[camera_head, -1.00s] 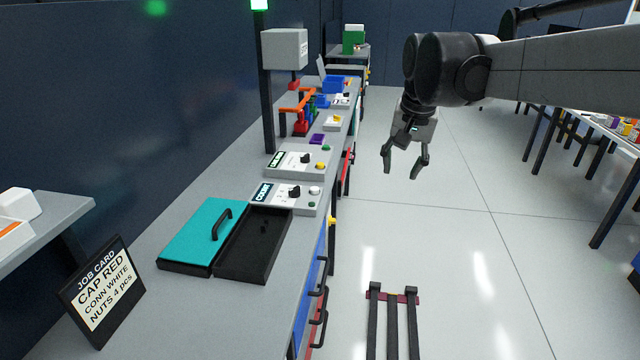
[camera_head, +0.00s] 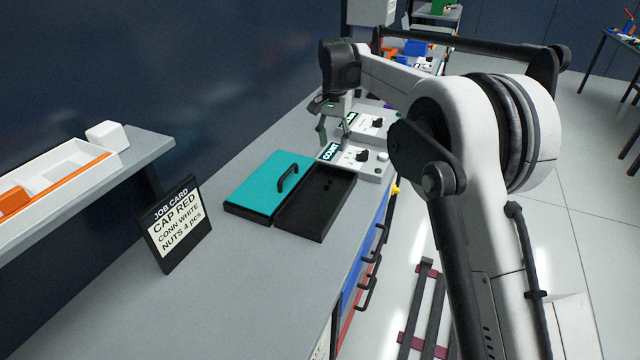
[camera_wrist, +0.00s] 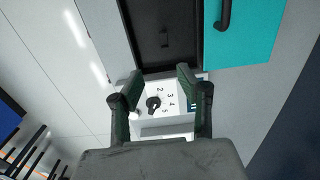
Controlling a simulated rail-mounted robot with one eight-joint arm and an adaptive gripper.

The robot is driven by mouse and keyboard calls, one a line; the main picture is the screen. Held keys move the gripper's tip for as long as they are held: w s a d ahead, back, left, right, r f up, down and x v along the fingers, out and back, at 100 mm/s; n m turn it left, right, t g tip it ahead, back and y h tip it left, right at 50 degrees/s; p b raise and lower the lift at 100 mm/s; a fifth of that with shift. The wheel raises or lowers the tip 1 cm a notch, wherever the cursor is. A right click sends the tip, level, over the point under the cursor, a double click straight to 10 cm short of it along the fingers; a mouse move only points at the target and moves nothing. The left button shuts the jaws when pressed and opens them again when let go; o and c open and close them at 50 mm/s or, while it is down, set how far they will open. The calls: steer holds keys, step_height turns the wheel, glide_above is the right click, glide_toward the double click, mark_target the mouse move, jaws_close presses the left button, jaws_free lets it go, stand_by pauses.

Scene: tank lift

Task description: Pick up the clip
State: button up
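No part is clearly recognisable as the clip. A small dark piece (camera_wrist: 164,38) shows inside the black tray (camera_wrist: 185,55) in the wrist view, but I cannot tell whether it is the clip. The black tray (camera_head: 298,222) lies on the bench in the head view, beside a teal panel with a black handle (camera_head: 262,180). My gripper (camera_head: 334,137) is above the bench near the tray's far end. Its fingers are apart in the wrist view (camera_wrist: 160,82), with nothing between them; the COUNT box (camera_wrist: 172,105) shows beyond them.
The COUNT box (camera_head: 370,163) stands just behind the tray, with another dial box (camera_head: 366,121) farther back. A job card (camera_head: 176,225) stands at the left front. A raised side shelf (camera_head: 80,190) holds a white tray. The bench's near part is clear.

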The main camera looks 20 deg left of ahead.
mark_target(328, 182)
steer(key=f, duration=0.4)
steer(key=f+p, duration=0.1)
steer(key=f, duration=0.4)
steer(key=a+f, duration=0.1)
steer(key=f, duration=0.4)
steer(key=shift+s+f, duration=0.15)
steer(key=shift+f, duration=0.05)
steer(key=c, duration=0.8)
